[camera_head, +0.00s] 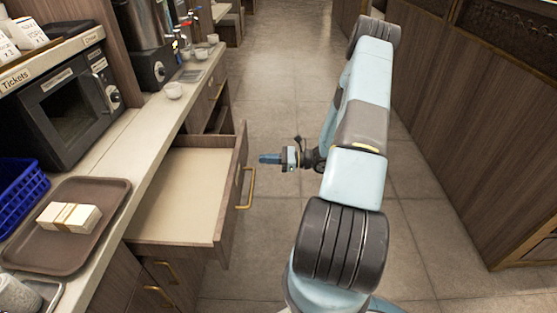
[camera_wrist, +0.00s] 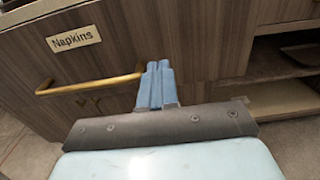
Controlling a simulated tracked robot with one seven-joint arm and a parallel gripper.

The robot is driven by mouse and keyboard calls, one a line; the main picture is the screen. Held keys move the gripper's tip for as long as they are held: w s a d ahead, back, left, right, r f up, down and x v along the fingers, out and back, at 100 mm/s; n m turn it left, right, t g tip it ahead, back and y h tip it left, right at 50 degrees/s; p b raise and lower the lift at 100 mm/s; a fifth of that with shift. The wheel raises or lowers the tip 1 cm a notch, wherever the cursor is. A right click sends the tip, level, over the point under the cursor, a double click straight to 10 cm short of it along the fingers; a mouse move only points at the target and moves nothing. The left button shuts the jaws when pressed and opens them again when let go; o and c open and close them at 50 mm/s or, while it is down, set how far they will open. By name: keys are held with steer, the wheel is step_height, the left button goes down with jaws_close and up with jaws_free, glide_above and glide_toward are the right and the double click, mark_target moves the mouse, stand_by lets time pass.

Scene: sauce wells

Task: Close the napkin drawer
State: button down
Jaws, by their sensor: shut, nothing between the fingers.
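The napkin drawer (camera_head: 180,195) stands pulled out from the counter in the head view, and its inside looks empty. Its wooden front (camera_wrist: 190,40) fills much of the wrist view, with a "Napkins" label (camera_wrist: 74,38) at upper left. A brass handle (camera_head: 248,188) is fixed on the front, and it also shows in the wrist view (camera_wrist: 90,86). My gripper (camera_head: 264,158) is shut and empty, just outside the drawer front near its far end. In the wrist view my fingertips (camera_wrist: 155,68) are beside the right end of the handle; whether they touch the front I cannot tell.
The counter (camera_head: 150,130) runs along the left with a microwave (camera_head: 70,110), a brown tray (camera_head: 110,195) and a blue basket (camera_head: 20,190). An open shelf (camera_wrist: 280,100) lies right of the drawer. Clear tiled floor (camera_head: 270,230) lies before the drawer; a wooden counter (camera_head: 470,130) stands at right.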

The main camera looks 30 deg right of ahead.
mark_target(243, 158)
steer(key=x, duration=0.5)
steer(key=shift+w+a, duration=0.2)
steer(key=shift+a, duration=0.15)
